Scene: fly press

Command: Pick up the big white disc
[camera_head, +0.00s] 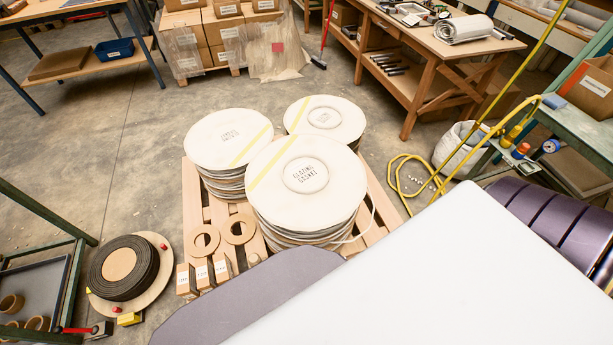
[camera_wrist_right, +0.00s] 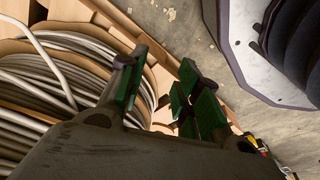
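The big white disc (camera_head: 305,182) tops the front stack of coiled white gasket on the wooden pallet. It lies flat, with a yellow stripe and a round printed label at its middle. Two similar white discs top stacks behind it, at back left (camera_head: 228,139) and back right (camera_head: 325,118). In the right wrist view, my right gripper (camera_wrist_right: 159,91) has green-padded fingers spread apart with nothing between them. A stack of pale coiled gasket (camera_wrist_right: 45,85) is beside it on the left; I cannot tell which stack. My left gripper is not in view.
The wooden pallet (camera_head: 192,208) carries the stacks, brown rings (camera_head: 240,228) and small boxes (camera_head: 203,275). A black coil (camera_head: 124,268) lies on the floor at left. A yellow hose (camera_head: 402,183) and white sack (camera_head: 458,148) are at right. Open floor lies left of the pallet.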

